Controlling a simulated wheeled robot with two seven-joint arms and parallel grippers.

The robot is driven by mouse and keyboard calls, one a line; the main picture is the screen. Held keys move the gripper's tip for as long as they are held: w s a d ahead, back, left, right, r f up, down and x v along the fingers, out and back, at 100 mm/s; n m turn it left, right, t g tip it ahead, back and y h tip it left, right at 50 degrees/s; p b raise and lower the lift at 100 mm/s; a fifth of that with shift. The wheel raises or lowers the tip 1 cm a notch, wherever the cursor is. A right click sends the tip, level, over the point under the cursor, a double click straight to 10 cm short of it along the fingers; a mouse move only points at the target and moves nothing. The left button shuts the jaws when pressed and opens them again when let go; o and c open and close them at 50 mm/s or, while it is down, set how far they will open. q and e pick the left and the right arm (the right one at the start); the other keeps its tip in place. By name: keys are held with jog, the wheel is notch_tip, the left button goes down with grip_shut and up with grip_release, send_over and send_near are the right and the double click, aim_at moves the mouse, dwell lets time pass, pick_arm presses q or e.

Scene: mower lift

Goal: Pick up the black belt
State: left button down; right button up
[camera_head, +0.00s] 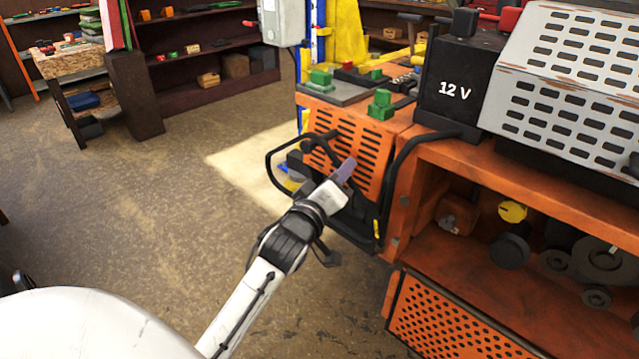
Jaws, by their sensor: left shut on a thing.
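A thin black loop (268,166), which looks like the black belt, shows at the front left of the orange mower (352,148). It curves from beside the grille down to the left and behind my left gripper. My left gripper (343,172) is in front of the mower's grille, its arm coming up from the lower middle. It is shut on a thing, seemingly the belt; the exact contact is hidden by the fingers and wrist. My right gripper is not in view.
A black 12 V box (452,90) and a grey slotted cover (570,85) sit on the orange bench (480,160) at the right. Green blocks (381,104) stand on the mower's top. Shelves line the back. The floor (130,210) at the left is clear.

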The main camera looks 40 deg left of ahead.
pick_arm(q)
notch_tip(320, 180, up, 10)
jog(key=shift+r+p, duration=0.1)
jog(key=shift+p, duration=0.5)
jog(key=shift+s+p, duration=0.1)
jog(key=shift+p, duration=0.2)
dwell(0.4)
jog(key=s+a+p, duration=0.1)
jog(key=s+p, duration=0.2)
jog(key=s, duration=1.1)
jog(key=shift+s, duration=0.4)
dwell(0.9)
jog(key=shift+a, duration=0.1)
dwell(0.8)
